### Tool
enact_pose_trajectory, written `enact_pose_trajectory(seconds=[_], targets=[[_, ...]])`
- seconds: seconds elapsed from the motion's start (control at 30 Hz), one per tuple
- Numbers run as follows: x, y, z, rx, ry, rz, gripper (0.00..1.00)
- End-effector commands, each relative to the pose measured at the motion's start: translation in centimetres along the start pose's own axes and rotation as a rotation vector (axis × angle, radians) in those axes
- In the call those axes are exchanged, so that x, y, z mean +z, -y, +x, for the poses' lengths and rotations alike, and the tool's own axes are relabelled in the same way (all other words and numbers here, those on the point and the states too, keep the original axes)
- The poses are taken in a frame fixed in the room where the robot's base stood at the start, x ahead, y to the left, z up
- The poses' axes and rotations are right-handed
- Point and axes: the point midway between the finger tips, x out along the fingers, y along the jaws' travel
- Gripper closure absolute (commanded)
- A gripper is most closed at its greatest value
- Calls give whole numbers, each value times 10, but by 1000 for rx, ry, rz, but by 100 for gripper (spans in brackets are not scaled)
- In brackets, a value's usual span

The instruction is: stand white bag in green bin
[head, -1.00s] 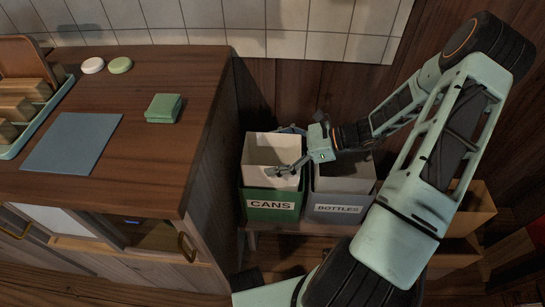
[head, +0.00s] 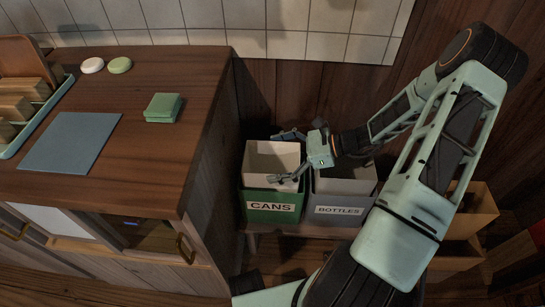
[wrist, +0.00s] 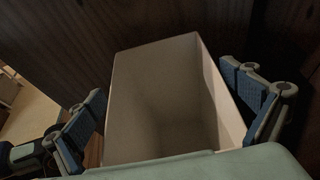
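The white bag (head: 262,166) stands roughly upright inside the green bin (head: 271,207) labelled CANS, its upper part above the rim. My gripper (head: 274,158) is open over the bag, one finger toward its far side and one toward its near side. In the wrist view, the bag (wrist: 165,90) shows its open, empty-looking mouth between the two spread fingers (wrist: 172,115). A gap shows on the right side; whether the left finger touches it I cannot tell. The bag's lower part is hidden inside the bin.
A grey bin (head: 340,208) labelled BOTTLES stands directly right, partly under my arm. A wooden counter (head: 165,165) rises close on the left, with a green block (head: 162,108) and blue mat (head: 70,142). A brown box (head: 472,208) is farther right. The panelled wall is behind.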

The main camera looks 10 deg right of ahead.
Motion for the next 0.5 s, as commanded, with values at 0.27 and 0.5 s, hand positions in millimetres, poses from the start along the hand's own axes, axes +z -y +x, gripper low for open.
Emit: enact_pose_trajectory(seconds=[0.27, 0.5], targets=[[-6, -2, 0, 0, -9, 6, 0], [8, 0, -27, -4, -9, 4, 0]])
